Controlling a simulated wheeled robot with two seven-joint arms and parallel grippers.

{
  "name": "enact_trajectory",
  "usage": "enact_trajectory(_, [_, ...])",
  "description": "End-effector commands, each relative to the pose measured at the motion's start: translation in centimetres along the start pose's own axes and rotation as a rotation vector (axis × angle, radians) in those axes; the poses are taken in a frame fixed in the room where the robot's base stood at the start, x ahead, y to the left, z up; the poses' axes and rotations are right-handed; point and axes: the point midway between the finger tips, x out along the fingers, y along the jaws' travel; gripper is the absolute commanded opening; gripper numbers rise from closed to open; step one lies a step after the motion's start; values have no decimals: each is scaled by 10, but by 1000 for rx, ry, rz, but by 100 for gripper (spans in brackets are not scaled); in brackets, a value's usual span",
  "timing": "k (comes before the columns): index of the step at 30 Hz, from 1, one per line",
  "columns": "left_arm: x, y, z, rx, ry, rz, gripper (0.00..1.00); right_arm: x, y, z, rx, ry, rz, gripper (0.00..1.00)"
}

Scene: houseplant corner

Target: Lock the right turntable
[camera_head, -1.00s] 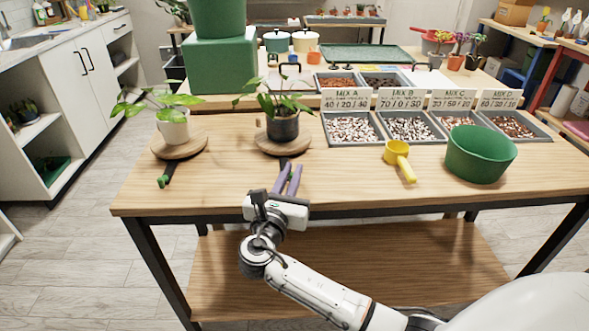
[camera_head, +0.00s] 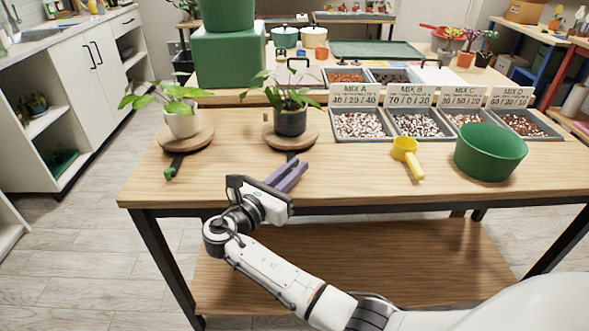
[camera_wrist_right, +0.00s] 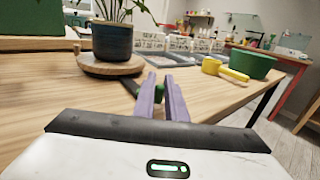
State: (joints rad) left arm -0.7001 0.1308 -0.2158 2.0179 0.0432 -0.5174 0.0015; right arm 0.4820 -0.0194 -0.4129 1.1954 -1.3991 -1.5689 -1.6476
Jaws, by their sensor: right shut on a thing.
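The right turntable (camera_head: 269,142) is a round wooden disc bearing a dark pot (camera_head: 290,122) with a leafy plant. A dark lever (camera_head: 291,156) sticks out from its front. In the wrist view the lever (camera_wrist_right: 130,86) ends in a green tip (camera_wrist_right: 160,92) between my right gripper's purple fingers. My right gripper (camera_head: 298,163) is shut on this lever end, low over the tabletop, with its fingers angled up and to the right. The fingers partly hide the tip. My left gripper is not in view.
A left turntable (camera_head: 204,142) with a white pot has its own green-tipped lever (camera_head: 173,168). A yellow scoop (camera_head: 407,152) and a green bowl (camera_head: 490,152) stand to the right, in front of gravel trays (camera_head: 420,135). The table's front centre is clear.

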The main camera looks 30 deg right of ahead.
Motion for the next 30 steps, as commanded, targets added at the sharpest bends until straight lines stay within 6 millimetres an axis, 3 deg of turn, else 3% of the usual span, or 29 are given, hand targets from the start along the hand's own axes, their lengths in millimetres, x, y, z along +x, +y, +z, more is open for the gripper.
enact_trajectory(2, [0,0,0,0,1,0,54,0,0,0,0,1,1,0])
enact_trajectory(3, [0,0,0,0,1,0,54,0,0,0,0,1,1,16])
enact_trajectory(6, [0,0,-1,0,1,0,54,0,0,0,0,1,1,30])
enact_trajectory(17, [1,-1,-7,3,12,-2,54,-6,0,0,0,1,2,30])
enact_trajectory(30, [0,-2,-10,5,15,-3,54,-84,1,0,0,3,4,30])
